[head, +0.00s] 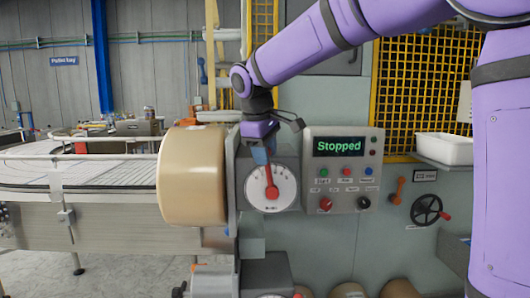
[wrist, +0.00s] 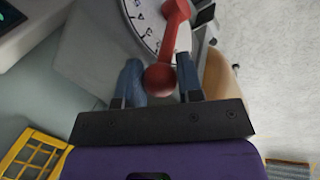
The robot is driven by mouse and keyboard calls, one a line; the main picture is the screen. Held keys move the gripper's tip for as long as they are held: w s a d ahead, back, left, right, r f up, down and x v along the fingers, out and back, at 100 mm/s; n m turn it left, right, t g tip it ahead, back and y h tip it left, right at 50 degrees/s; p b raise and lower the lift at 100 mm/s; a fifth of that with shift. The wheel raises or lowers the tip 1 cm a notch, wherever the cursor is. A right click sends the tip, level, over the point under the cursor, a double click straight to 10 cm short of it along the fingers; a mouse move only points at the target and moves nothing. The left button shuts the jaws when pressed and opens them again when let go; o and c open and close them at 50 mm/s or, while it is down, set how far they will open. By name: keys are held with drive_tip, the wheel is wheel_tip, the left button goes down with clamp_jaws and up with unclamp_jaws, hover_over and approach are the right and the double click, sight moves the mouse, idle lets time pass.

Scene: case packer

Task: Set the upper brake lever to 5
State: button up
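The upper brake lever (head: 271,183) is red and stands about upright on a round white dial (head: 285,190) on a grey box. In the wrist view, its round red knob (wrist: 160,80) sits between the two blue fingers of my gripper (wrist: 158,66). The red lever arm runs up from the knob across the dial (wrist: 147,22). Some dial numbers show in the wrist view, but I cannot read the lever's exact setting. In the head view, my gripper (head: 262,153) covers the lever's top.
A large tan roll (head: 190,176) stands just left of the dial. A control panel (head: 342,170) reading "Stopped" is at the right, with a black handwheel (head: 427,210) beyond it. A lower grey unit (head: 262,272) with a partly visible dial is below. A conveyor (head: 100,185) runs left.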

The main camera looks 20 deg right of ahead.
clamp_jaws()
drive_tip(key=shift+s+d+y, duration=0.25)
drive_tip(key=shift+d+y, duration=0.35)
drive_tip(key=shift+d, duration=0.05)
drive_tip(key=shift+r, duration=0.1)
drive_tip(key=o, duration=0.9)
unclamp_jaws()
drive_tip(key=v, duration=1)
drive_tip(key=shift+s+r, duration=0.25)
drive_tip(key=shift+r, duration=0.1)
